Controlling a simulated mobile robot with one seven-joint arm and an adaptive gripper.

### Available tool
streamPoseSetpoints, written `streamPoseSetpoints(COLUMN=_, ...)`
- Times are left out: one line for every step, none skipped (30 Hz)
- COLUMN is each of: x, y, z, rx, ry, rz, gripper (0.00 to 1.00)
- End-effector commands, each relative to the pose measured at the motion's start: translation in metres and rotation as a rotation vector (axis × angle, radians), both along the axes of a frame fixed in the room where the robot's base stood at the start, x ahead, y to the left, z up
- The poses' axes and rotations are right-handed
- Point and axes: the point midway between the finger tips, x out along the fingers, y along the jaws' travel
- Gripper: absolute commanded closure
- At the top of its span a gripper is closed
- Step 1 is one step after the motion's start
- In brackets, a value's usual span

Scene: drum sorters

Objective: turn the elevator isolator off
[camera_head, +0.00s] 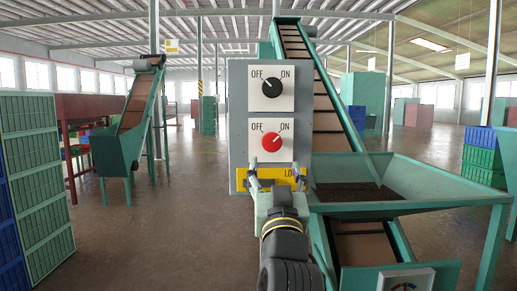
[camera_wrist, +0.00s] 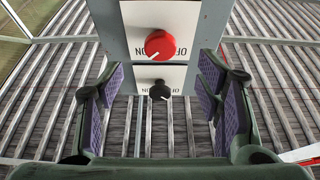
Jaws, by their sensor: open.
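A grey control box (camera_head: 240,115) carries two rotary switches on white OFF/ON plates. The upper black knob (camera_head: 272,88) and the lower red knob (camera_head: 271,141) both face me. The red knob's mark appears to point towards ON; the black knob's mark is too small to tell. A yellow label (camera_head: 279,172) below them is partly hidden and shows "LO". My gripper (camera_head: 276,184) is open and empty in front of the label, below the red knob.
A teal hopper (camera_head: 425,190) with dark contents stands right of the box, with an inclined conveyor (camera_head: 325,95) behind. Stacked green crates (camera_head: 36,165) stand at the left. A second conveyor (camera_head: 137,103) stands back left. The floor (camera_head: 165,225) left of the box is clear.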

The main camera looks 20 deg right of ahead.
Motion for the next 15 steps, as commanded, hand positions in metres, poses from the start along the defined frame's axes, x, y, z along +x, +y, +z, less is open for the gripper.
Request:
streamPoseSetpoints(x=0.008, y=-0.002, z=0.006, rx=0.001, ry=0.001, rz=0.003, gripper=0.4)
streamPoseSetpoints(x=0.012, y=-0.003, z=0.008, rx=0.001, ry=0.001, rz=0.003, gripper=0.4)
streamPoseSetpoints(x=0.019, y=-0.004, z=0.011, rx=0.001, ry=0.0, rz=0.003, gripper=0.4)
streamPoseSetpoints(x=0.024, y=-0.006, z=0.014, rx=0.001, ry=0.0, rz=0.004, gripper=0.4)
streamPoseSetpoints(x=0.03, y=-0.007, z=0.016, rx=0.0, ry=0.001, rz=0.003, gripper=0.4)
streamPoseSetpoints(x=0.037, y=-0.009, z=0.019, rx=0.0, ry=0.001, rz=0.003, gripper=0.4)
streamPoseSetpoints(x=0.042, y=-0.01, z=0.021, rx=0.0, ry=0.0, rz=0.004, gripper=0.4)
streamPoseSetpoints(x=0.047, y=-0.012, z=0.024, rx=0.0, ry=-0.001, rz=0.004, gripper=0.4)
streamPoseSetpoints(x=0.054, y=-0.013, z=0.026, rx=0.0, ry=-0.001, rz=0.004, gripper=0.4)
streamPoseSetpoints(x=0.058, y=-0.015, z=0.028, rx=0.0, ry=-0.001, rz=0.004, gripper=0.4)
streamPoseSetpoints(x=0.063, y=-0.016, z=0.03, rx=-0.001, ry=-0.001, rz=0.004, gripper=0.4)
streamPoseSetpoints(x=0.068, y=-0.017, z=0.032, rx=-0.001, ry=-0.001, rz=0.004, gripper=0.4)
streamPoseSetpoints(x=0.071, y=-0.019, z=0.033, rx=-0.001, ry=-0.002, rz=0.003, gripper=0.4)
streamPoseSetpoints(x=0.074, y=-0.02, z=0.034, rx=-0.001, ry=-0.002, rz=0.003, gripper=0.4)
streamPoseSetpoints(x=0.077, y=-0.021, z=0.036, rx=-0.001, ry=-0.002, rz=0.003, gripper=0.4)
